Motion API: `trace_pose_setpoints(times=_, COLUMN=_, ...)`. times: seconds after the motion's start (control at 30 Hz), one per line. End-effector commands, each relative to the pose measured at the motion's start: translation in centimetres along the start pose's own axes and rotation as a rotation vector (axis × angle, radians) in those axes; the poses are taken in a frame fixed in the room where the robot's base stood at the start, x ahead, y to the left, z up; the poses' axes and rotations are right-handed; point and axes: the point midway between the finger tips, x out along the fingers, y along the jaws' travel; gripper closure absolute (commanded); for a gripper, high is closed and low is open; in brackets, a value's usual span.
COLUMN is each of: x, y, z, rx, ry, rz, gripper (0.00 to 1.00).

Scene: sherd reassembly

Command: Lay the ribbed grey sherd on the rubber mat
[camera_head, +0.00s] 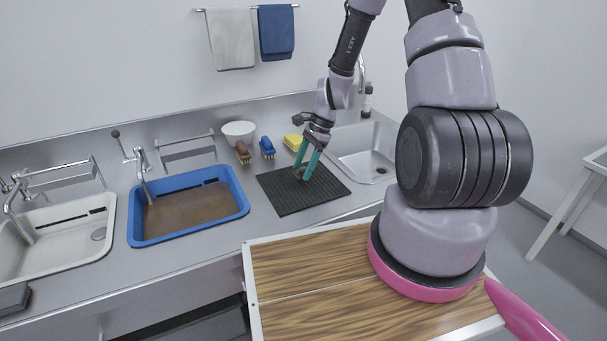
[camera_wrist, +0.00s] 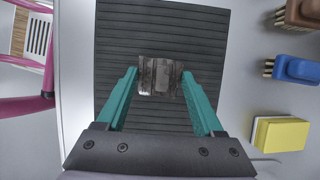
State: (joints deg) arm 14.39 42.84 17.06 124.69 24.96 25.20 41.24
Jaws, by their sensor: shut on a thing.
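The ribbed grey sherd (camera_wrist: 160,76) is a small, roughly square piece with dark streaks, seen between my fingertips in the wrist view. My gripper (camera_wrist: 160,80) has teal fingers and is shut on the sherd from its two sides. In the head view my gripper (camera_head: 304,174) points down over the middle of the black rubber mat (camera_head: 278,200), and the sherd there is mostly hidden by the fingers. The ribbed mat also fills the middle of the wrist view (camera_wrist: 160,20). I cannot tell whether the sherd touches the mat.
A blue tub of brown water (camera_head: 240,205) stands left of the mat. Behind the mat are a white bowl (camera_head: 238,128), a brown brush (camera_head: 243,152), a blue brush (camera_head: 267,148) and a yellow sponge (camera_head: 293,141). A sink (camera_head: 365,165) lies to the right. Bare mat surrounds the gripper.

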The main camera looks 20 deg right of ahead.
Motion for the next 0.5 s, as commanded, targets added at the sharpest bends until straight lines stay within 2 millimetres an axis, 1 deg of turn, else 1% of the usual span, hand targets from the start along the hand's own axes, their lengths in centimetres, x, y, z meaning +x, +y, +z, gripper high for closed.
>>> trace_pose_setpoints(times=0.03, x=0.9, y=0.1, z=-0.4, rx=0.002, ry=-0.002, rz=0.003, gripper=0.89)
trace_pose_setpoints(times=0.1, x=1.7, y=0.1, z=-0.7, rx=0.001, ry=-0.002, rz=0.003, gripper=0.89)
trace_pose_setpoints(times=0.17, x=2.1, y=0.0, z=-0.9, rx=0.0, ry=-0.002, rz=0.002, gripper=0.89)
trace_pose_setpoints(times=0.5, x=2.4, y=0.0, z=-1.0, rx=-0.001, ry=-0.001, rz=0.001, gripper=0.89)
